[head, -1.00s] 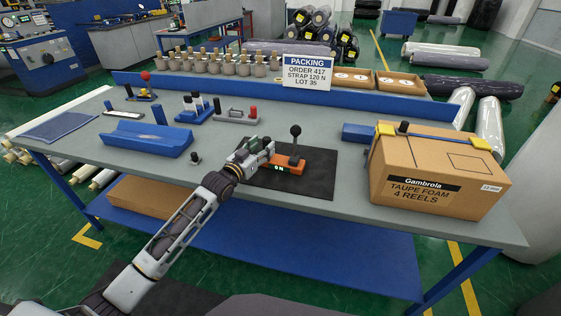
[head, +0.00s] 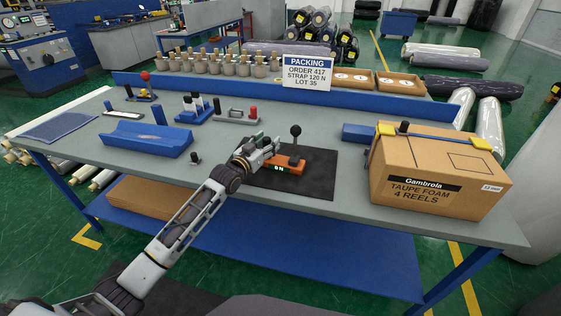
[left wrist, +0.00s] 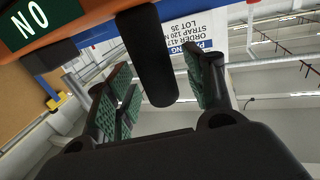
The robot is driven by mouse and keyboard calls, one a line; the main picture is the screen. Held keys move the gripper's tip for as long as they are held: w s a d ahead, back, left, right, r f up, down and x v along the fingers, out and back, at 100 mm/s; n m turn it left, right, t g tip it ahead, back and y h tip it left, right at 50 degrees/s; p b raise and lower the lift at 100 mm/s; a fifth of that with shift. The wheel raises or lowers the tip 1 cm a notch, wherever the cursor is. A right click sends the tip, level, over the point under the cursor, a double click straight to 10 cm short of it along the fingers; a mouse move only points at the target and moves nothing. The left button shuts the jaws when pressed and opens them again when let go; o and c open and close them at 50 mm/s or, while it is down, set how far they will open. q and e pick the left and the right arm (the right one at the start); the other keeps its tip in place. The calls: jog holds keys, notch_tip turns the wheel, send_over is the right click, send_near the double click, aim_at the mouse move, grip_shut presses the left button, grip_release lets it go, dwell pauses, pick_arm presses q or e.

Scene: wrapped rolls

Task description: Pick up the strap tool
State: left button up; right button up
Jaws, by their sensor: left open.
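The strap tool (head: 284,166) is an orange device with a small lit display and an upright black lever with a round knob. It rests on a black mat (head: 315,181) on the bench. My left gripper (head: 270,150) is at the tool's left end, with its fingers open. In the left wrist view the open fingers with green pads (left wrist: 158,78) stand on either side of a thick black bar, which looks like the tool's handle (left wrist: 148,58). The tool's orange body and display (left wrist: 40,15) fill the upper left corner there. My right gripper is not in view.
A cardboard box (head: 437,180) with a blue strap stands right of the mat. A blue cradle (head: 148,139) lies to the left, and a small dark knob (head: 195,158) sits nearer. A packing sign (head: 307,72) and blue rail (head: 250,87) are behind.

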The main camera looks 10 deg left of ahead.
pick_arm(q)
jog(key=c, duration=0.6)
grip_shut()
jog(key=shift+r, duration=0.15)
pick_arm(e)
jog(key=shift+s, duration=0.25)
pick_arm(q)
jog(key=shift+r, duration=0.1)
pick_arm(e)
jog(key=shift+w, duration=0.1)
pick_arm(q)
jog(key=shift+r, duration=0.9)
jog(key=shift+r+p, duration=0.6)
jog(key=shift+r, duration=3.4)
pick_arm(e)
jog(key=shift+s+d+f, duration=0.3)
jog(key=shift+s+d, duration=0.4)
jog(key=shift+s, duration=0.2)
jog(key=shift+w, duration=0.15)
